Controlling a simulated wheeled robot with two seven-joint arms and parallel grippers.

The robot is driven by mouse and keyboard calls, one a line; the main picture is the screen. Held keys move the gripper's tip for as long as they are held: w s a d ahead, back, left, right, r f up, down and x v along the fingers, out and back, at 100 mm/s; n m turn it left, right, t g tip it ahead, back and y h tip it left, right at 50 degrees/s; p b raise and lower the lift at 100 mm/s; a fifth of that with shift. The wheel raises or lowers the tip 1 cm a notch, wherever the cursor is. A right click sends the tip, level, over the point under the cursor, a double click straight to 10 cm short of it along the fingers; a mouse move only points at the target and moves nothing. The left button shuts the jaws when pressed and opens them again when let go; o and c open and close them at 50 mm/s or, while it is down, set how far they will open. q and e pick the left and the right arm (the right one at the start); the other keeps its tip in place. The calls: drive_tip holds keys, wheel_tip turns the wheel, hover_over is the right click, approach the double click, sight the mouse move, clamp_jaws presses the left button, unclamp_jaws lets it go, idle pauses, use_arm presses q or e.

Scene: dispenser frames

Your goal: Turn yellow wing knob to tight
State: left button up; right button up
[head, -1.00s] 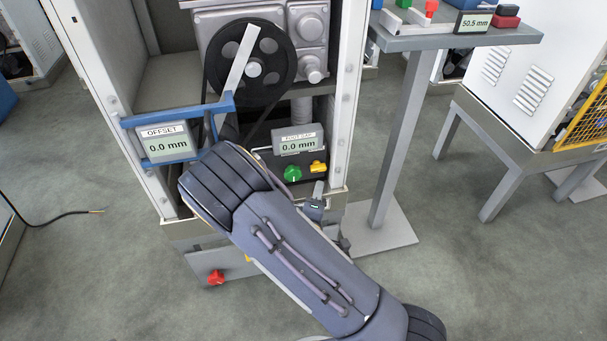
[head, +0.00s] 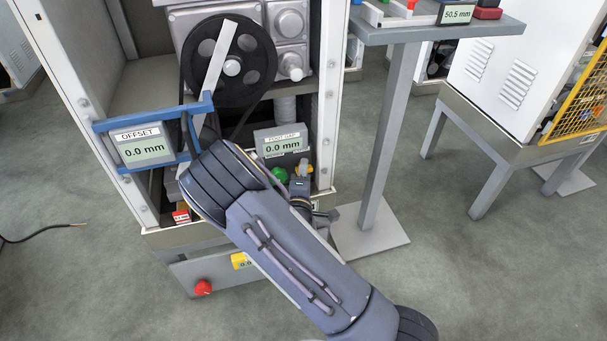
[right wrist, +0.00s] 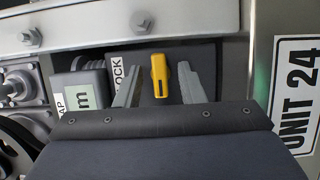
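The yellow wing knob (right wrist: 158,68) stands on a dark panel in the right wrist view, beside a label that ends in "OCK". My right gripper (right wrist: 162,76) is open, with one finger on each side of the knob and a visible gap to each. In the head view, my right gripper (head: 302,178) is at the panel, and only small yellow parts of the knob (head: 309,169) show behind it. My left gripper is not in view.
A green knob (head: 280,174) sits just left of the yellow one, below the foot gap display (head: 281,143) reading 0.0 mm. An offset display (head: 142,146) reads 0.0 mm. A red knob (head: 203,287) is low on the cabinet. A grey stand (head: 388,130) is on the right.

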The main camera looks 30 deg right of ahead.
drive_tip(key=shift+c, duration=0.3)
clamp_jaws()
